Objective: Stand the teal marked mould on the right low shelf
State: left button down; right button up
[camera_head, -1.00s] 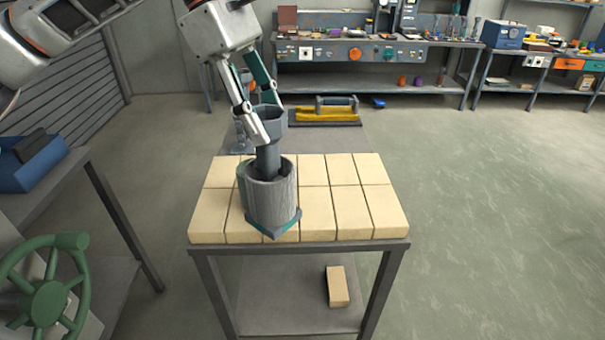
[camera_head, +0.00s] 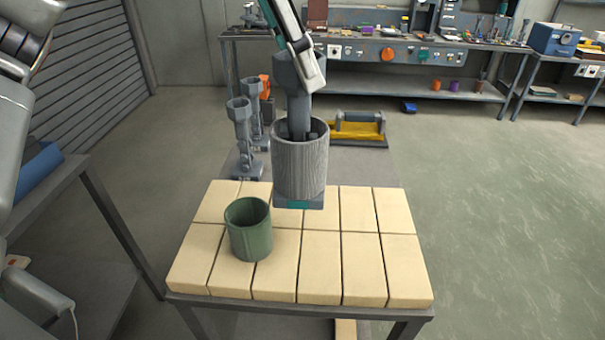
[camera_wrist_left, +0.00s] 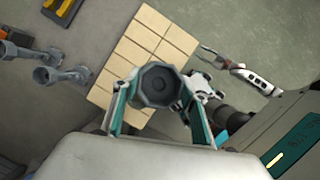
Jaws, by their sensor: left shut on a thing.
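The teal marked mould (camera_head: 299,170) is a grey ribbed cylinder on a square base with a teal mark, with a grey stem and funnel at its top. My left gripper (camera_head: 301,72) is shut on that funnel, and the mould hangs roughly upright, seemingly above the far part of the brick-topped table (camera_head: 367,312). In the left wrist view my left gripper's teal fingers (camera_wrist_left: 155,90) stand either side of the octagonal funnel (camera_wrist_left: 160,84), which hides the mould below.
An open green pot (camera_head: 250,240) stands on the bricks, left of the mould. Two grey funnel-topped pieces (camera_head: 241,140) stand beyond the table, beside a yellow and grey tool (camera_head: 358,130). A side bench (camera_head: 85,180) is at left. The bricks at right are clear.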

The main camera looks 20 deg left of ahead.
aim_at(299, 135)
pick_arm(q)
notch_tip(299, 135, down, 17)
jog(key=shift+r, duration=0.2)
dwell(0.3)
jog(key=shift+f, duration=0.15)
jog(key=c, duration=1.2)
grip_release()
